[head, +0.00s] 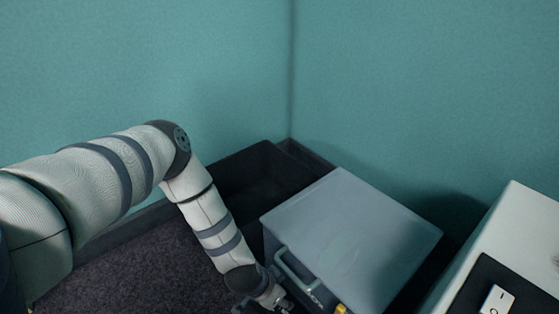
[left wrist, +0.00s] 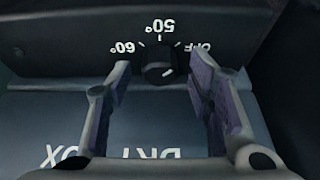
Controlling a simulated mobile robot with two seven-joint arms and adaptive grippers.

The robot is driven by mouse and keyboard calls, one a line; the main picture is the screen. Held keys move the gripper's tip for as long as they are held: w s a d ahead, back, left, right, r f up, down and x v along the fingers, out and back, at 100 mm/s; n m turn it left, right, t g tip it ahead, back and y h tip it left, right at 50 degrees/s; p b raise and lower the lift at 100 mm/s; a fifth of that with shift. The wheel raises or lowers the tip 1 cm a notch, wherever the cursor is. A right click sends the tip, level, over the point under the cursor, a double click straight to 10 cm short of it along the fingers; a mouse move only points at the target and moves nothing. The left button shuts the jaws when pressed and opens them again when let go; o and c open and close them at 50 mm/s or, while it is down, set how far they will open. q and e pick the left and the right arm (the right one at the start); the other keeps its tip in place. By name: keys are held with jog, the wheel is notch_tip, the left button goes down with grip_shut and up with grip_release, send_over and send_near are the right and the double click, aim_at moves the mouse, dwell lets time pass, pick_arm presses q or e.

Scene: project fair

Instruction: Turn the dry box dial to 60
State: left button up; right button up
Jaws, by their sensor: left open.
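The dry box (head: 350,235) is a grey-blue lidded case in the head view, with a handle on its front. In the left wrist view its lettered front (left wrist: 165,112) appears upside down. The black round dial (left wrist: 160,68) sits below the marks 60° at left, 50° above and OFF at right. I cannot tell clearly which mark the dial points at. My left gripper (left wrist: 160,65) is open, its fingers on either side of the dial with gaps. In the head view my left gripper (head: 264,300) is at the box's front, partly cut off. My right gripper is out of view.
A yellow part (head: 341,309) shows at the box's front edge. A white unit with a black panel and a white switch (head: 497,299) stands at right. A dark open bin (head: 255,175) lies behind my left arm. Teal walls (head: 150,60) close the corner.

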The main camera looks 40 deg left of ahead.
pick_arm(q)
grip_shut()
jog(key=shift+d+r+n+p, duration=0.1)
jog(key=shift+r+n+p, duration=0.1)
jog(key=shift+n+p, duration=0.4)
jog(key=shift+f+y, duration=0.15)
jog(key=shift+y, duration=0.15)
grip_release()
jog(key=v, duration=1.2)
